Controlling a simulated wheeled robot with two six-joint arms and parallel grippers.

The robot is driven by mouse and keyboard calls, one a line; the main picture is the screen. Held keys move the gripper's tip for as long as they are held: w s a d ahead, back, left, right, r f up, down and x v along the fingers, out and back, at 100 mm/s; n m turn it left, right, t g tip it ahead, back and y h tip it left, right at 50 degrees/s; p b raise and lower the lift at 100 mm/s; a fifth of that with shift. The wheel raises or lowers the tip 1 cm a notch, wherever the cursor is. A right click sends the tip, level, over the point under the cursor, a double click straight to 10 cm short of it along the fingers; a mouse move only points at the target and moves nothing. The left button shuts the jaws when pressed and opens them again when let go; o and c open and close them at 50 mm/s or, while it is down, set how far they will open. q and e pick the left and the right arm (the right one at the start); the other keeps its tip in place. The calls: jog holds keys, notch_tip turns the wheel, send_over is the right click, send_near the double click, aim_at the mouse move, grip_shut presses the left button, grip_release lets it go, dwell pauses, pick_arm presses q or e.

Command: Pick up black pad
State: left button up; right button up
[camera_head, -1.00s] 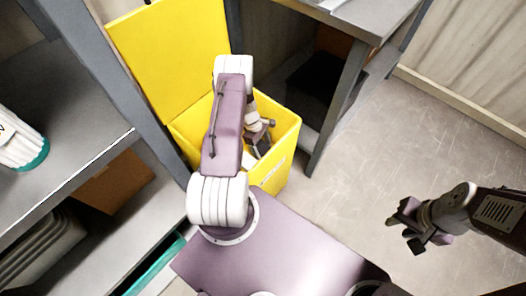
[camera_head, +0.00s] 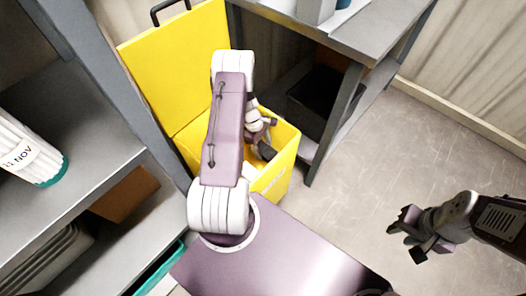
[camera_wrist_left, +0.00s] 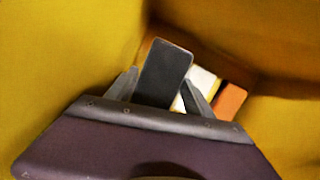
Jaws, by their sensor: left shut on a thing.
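The black pad (camera_wrist_left: 165,74) is a dark, flat, rounded rectangle. In the left wrist view it stands up between the two fingers of my left gripper (camera_wrist_left: 160,92), which is shut on it. In the head view, my left gripper (camera_head: 265,146) is inside the open yellow bin (camera_head: 276,178), partly hidden by its own arm, and the pad is hard to make out there. My right gripper (camera_head: 405,238) is open and empty over the bare floor at the right.
White (camera_wrist_left: 203,82) and orange (camera_wrist_left: 229,101) items lie deeper in the bin, close to its yellow walls. The raised lid (camera_head: 175,65) stands behind it. A grey shelf (camera_head: 75,150) is at the left and a grey table (camera_head: 345,30) at the back. The floor at right is clear.

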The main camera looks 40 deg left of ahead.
aim_at(263, 148)
pick_arm(q)
notch_tip(263, 148, up, 20)
jog(key=p, duration=0.7)
